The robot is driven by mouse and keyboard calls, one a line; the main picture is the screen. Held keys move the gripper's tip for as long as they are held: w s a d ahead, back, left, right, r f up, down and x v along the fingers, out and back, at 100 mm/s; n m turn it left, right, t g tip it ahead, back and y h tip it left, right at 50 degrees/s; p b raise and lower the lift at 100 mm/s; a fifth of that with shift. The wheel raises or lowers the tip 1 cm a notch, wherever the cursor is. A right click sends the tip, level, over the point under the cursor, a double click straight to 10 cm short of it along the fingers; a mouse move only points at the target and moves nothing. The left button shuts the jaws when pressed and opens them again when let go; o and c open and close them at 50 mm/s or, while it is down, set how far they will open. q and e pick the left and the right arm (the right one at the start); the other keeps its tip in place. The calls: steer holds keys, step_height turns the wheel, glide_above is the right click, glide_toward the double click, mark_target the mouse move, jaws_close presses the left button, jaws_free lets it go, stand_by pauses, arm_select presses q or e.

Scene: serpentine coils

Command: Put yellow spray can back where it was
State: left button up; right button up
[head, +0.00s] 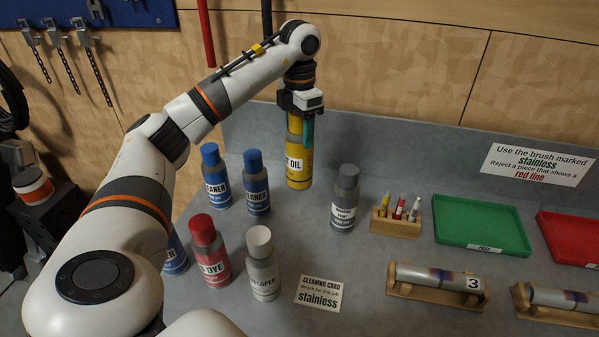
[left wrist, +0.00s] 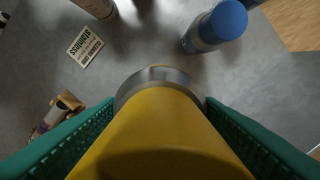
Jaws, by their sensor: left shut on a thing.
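The yellow spray can (head: 299,168), labelled with the word OIL, is upright near the back of the grey bench in the head view. My left gripper (head: 308,128) comes down on it from above and is shut on its upper part. In the left wrist view the yellow can (left wrist: 160,135) lies between the two green finger pads, with bench surface around its far end. I cannot tell whether its base touches the bench. My right gripper is not in view.
Blue-capped cans (head: 257,184) stand left of the yellow can, a grey can (head: 345,200) to its right. A red can (head: 209,252) and white-capped can (head: 262,265) stand in front. A marker block (head: 396,222) and green tray (head: 480,246) lie right. Bench between is clear.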

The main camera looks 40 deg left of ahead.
mark_target(299, 175)
arm_select(q)
step_height(299, 175, down, 3)
steer(key=shift+f+b, duration=0.15)
steer(key=shift+b, duration=0.95)
step_height(299, 175, down, 10)
steer(key=p, duration=0.2)
steer(key=shift+p, duration=0.3)
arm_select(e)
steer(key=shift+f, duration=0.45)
arm_select(q)
steer(key=o, duration=1.5)
steer(key=shift+o, duration=0.3)
